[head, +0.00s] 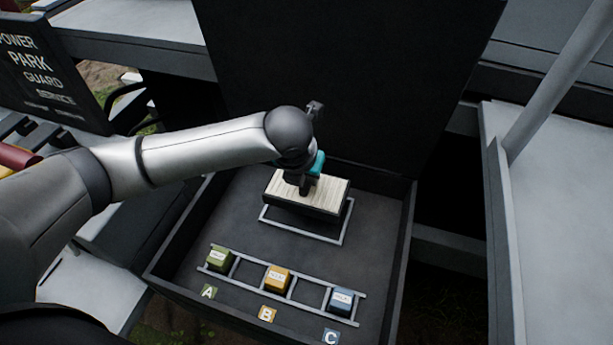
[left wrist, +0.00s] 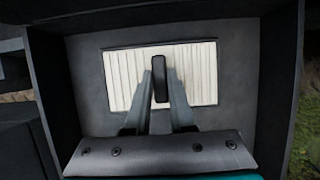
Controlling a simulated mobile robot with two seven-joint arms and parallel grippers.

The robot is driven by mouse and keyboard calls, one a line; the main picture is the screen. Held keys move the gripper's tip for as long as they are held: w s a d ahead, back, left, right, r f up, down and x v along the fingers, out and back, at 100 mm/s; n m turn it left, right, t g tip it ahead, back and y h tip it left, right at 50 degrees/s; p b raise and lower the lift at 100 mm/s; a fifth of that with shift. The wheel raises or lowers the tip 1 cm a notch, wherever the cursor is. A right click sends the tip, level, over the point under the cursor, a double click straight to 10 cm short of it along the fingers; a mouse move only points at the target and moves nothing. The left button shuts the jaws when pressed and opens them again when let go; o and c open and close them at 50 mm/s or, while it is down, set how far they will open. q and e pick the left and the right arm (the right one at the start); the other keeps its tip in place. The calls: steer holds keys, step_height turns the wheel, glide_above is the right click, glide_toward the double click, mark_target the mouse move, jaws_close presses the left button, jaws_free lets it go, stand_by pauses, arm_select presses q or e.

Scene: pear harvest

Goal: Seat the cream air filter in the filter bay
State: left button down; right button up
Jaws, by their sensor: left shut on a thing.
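The cream air filter (head: 335,192) is a flat pleated block with dark sides, and it also shows in the left wrist view (left wrist: 203,70). My left gripper (head: 303,186) is shut on the dark upright handle (left wrist: 160,78) in the filter's middle, with a finger on each side. The filter bay (head: 341,236) is a thin light rectangular frame on the tray floor. The filter overlaps the bay's far part in the head view, and the bay's near and right edges stay visible. I cannot tell how high the filter is above the floor. My right gripper is not in view.
A dark walled box (head: 401,245) surrounds the bay, with a tall dark panel (head: 345,75) behind. A light rack nearer the front holds a green block (head: 218,260), a yellow block (head: 277,279) and a blue block (head: 341,302), above labels A, B and C.

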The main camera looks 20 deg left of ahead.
arm_select(q)
steer(key=shift+f+b, duration=1.2)
steer(key=shift+b, duration=0.25)
steer(key=shift+f+b, duration=0.35)
steer(key=shift+f, duration=1.6)
steer(key=shift+c, duration=1)
jaws_free()
steer(key=shift+r, duration=0.1)
steer(key=shift+r+p, duration=3.45)
steer(key=shift+p, duration=1.05)
